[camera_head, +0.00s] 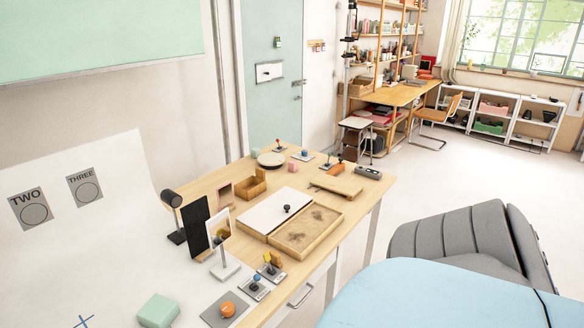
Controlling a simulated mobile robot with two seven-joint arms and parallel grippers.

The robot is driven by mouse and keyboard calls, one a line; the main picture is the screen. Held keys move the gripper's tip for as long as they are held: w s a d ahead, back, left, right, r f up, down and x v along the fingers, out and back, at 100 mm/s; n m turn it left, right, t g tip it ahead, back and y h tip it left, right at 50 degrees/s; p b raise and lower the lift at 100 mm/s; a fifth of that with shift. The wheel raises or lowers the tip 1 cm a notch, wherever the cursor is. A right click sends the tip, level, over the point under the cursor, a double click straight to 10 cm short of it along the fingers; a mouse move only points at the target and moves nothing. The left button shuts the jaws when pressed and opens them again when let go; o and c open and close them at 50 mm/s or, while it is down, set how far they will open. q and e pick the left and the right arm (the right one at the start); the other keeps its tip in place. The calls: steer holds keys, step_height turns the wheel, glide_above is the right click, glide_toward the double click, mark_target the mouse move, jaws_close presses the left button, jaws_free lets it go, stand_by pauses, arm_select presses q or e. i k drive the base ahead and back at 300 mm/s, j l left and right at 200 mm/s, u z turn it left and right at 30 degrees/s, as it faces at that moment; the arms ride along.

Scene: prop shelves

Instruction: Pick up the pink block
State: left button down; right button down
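A small pink block (293,167) sits on the far part of the wooden table (362,199), to the right of a wooden box. It is small in the camera_head view, so its exact shape is hard to tell. Neither of my grippers is in view.
An open wooden box (250,188), a pale round plate (271,158) and a shallow sand tray (307,230) with a white lid (275,209) share the table. A mirror stand (222,244), joysticks and a mint block (158,311) are nearer. A grey chair (462,240) stands right; open floor lies beyond it.

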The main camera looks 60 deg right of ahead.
mark_target(293, 165)
steer(key=z, duration=2.05)
steer(key=i+l+z, duration=0.35)
steer(key=i+z, duration=0.15)
steer(key=i+l+z, duration=0.15)
steer(key=i+z, duration=0.35)
steer(key=i+j+z, duration=0.1)
steer(key=i+z, duration=0.35)
steer(key=i, duration=0.15)
steer(key=i+l, duration=0.1)
steer(key=i, duration=1.5)
steer(key=i+u, duration=0.3)
steer(key=i, duration=0.45)
steer(key=i+l+u, duration=0.2)
steer(key=i+u, duration=0.15)
steer(key=i, duration=0.4)
steer(key=i+u, duration=0.4)
steer(key=i, duration=0.3)
steer(key=i+l+u, duration=0.2)
steer(key=i+u, duration=0.25)
steer(key=i, duration=0.25)
steer(key=i+u, duration=0.25)
steer(key=u, duration=0.2)
steer(key=i+l+u, duration=0.15)
steer(key=u, duration=0.35)
steer(key=i+l+u, duration=0.3)
steer(key=u, duration=0.15)
